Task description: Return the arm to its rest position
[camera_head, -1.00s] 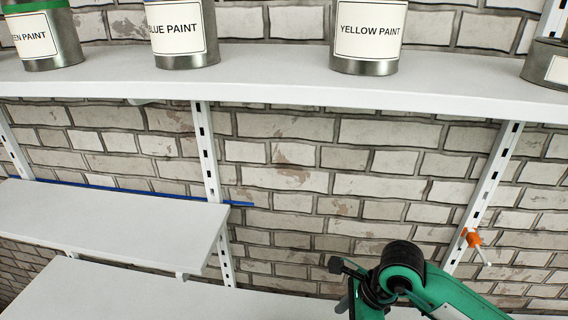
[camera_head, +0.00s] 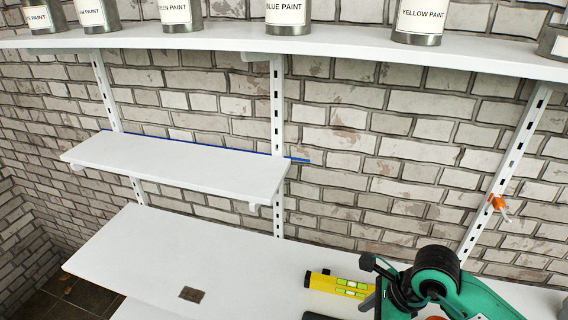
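Neither of my grippers shows in the head view. No part that I can surely tell as my arm is in view, so the arm's pose is hidden.
A white worktop (camera_head: 150,250) runs along the brick wall. On it are a yellow level (camera_head: 342,285), a small brown patch (camera_head: 191,294) and a green and black machine (camera_head: 437,285). A short shelf (camera_head: 180,165) and a long shelf (camera_head: 350,52) with paint cans (camera_head: 289,14) are above.

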